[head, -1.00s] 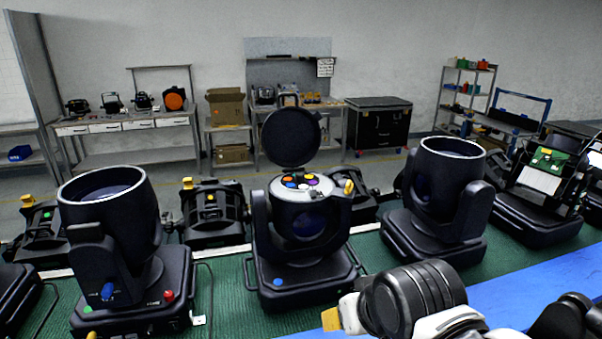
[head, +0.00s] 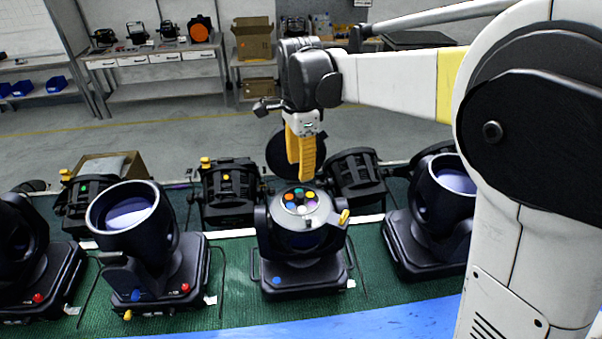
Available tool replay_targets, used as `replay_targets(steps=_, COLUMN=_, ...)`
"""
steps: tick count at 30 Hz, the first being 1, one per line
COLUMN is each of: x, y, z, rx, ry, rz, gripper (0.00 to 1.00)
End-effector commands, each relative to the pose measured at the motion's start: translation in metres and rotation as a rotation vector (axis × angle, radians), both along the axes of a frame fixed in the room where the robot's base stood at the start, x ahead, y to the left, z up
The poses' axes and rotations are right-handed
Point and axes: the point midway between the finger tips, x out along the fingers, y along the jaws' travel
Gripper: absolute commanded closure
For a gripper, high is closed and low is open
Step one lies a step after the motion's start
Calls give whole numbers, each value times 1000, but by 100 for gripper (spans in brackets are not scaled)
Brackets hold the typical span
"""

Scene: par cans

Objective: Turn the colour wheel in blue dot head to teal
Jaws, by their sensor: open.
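The blue dot head (head: 290,275) stands on the green mat, with a blue dot (head: 277,281) on its base front. Its round lid (head: 281,150) is open behind it, partly hidden by my gripper. The colour wheel (head: 300,201) lies exposed on top, with several small coloured discs, among them blue, orange, white and a green or teal one at the back. The discs are too small to tell every shade. My gripper (head: 306,178), with yellow fingers, points down just above the back of the wheel. It is open and looks empty; any contact cannot be told.
A yellow latch (head: 344,217) sticks out at the wheel's right. Other heads stand close by, one left (head: 135,250) and one right (head: 435,215), partly behind my arm. Smaller black lamps (head: 228,192) stand behind. A blue strip (head: 380,325) runs along the front.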

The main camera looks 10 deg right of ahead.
Motion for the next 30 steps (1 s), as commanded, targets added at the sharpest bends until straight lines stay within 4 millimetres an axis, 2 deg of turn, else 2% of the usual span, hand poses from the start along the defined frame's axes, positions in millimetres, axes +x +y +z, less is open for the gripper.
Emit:
replay_targets(steps=9, x=0, y=0, z=-62, rx=1, ry=-2, rz=2, gripper=57)
replay_targets(steps=15, x=0, y=0, z=-90, rx=1, ry=-2, rz=3, gripper=57)
replay_targets(steps=19, x=0, y=0, z=-99, rx=1, ry=-2, rz=3, gripper=57)
replay_targets(steps=27, x=-1, y=-1, z=-100, rx=1, ry=-2, rz=3, gripper=57)
replay_targets(steps=28, x=-1, y=-1, z=-100, rx=1, ry=-2, rz=3, gripper=62)
replay_targets(steps=30, x=-1, y=0, z=-100, rx=1, ry=-2, rz=3, gripper=83)
